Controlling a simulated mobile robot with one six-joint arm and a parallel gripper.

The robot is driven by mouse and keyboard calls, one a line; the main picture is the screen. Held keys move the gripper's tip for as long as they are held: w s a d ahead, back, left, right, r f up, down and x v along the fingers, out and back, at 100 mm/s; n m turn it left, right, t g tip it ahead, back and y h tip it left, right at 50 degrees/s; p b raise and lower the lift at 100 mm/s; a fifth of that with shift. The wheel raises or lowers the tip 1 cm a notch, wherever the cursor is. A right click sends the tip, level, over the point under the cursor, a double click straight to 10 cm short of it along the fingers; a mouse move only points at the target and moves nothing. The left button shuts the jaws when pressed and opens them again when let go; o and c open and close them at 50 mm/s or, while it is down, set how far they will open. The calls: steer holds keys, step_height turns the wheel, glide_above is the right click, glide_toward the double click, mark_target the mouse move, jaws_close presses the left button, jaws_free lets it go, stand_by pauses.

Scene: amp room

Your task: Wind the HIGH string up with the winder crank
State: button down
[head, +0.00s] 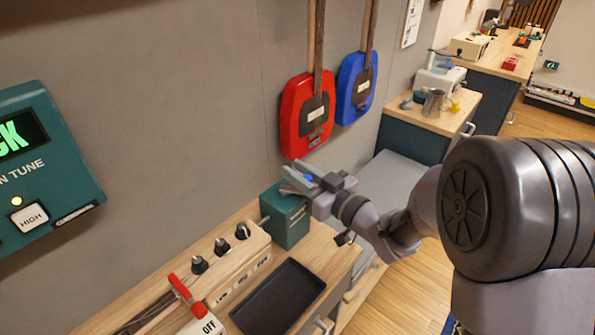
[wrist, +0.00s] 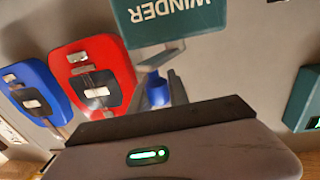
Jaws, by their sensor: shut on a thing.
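The winder (head: 285,214) is a teal box at the back end of the wooden bench; its label reads WINDER upside down in the wrist view (wrist: 175,18). My gripper (head: 300,180) is at the top of the box, shut on the blue crank grip (wrist: 157,92). Only a little of the blue grip (head: 308,178) shows between the jaws in the head view. A teal tuner panel (head: 45,170) on the wall at left has a white HIGH button (head: 30,218), a lit yellow lamp and green screen letters ending in CK.
A wooden block with three black knobs (head: 222,246), a red lever (head: 178,288) with an OFF plate, and a black tray (head: 279,297) are in front of the winder. Red (head: 307,115) and blue (head: 356,88) instruments hang behind. A counter with a metal jug (head: 433,102) stands beyond.

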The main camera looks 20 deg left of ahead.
steer(key=shift+t, duration=0.3)
steer(key=m+t+h, duration=0.2)
steer(key=s+m+t+h, duration=0.1)
steer(key=m+t+h, duration=0.2)
steer(key=t+h, duration=0.1)
steer(key=shift+s+d+m, duration=0.25)
steer(key=shift+s+m, duration=0.05)
steer(key=shift+m, duration=0.1)
steer(key=m+t+h, duration=0.1)
steer(key=m+h, duration=0.1)
steer(key=s+m+t+h, duration=0.1)
steer(key=h, duration=0.2)
steer(key=shift+m, duration=0.4)
steer(key=shift+s+m+t+h, duration=0.2)
steer(key=shift+m+h, duration=0.35)
steer(key=shift+h, duration=0.4)
steer(key=shift+s+m+t+h, duration=0.1)
steer(key=shift+m+t+h, duration=0.2)
steer(key=shift+m+h, duration=0.45)
steer(key=shift+r+h, duration=0.1)
steer(key=shift+h, duration=0.3)
steer(key=c, duration=1.3)
jaws_free()
steer(key=shift+w, duration=0.15)
steer(key=shift+o, duration=0.2)
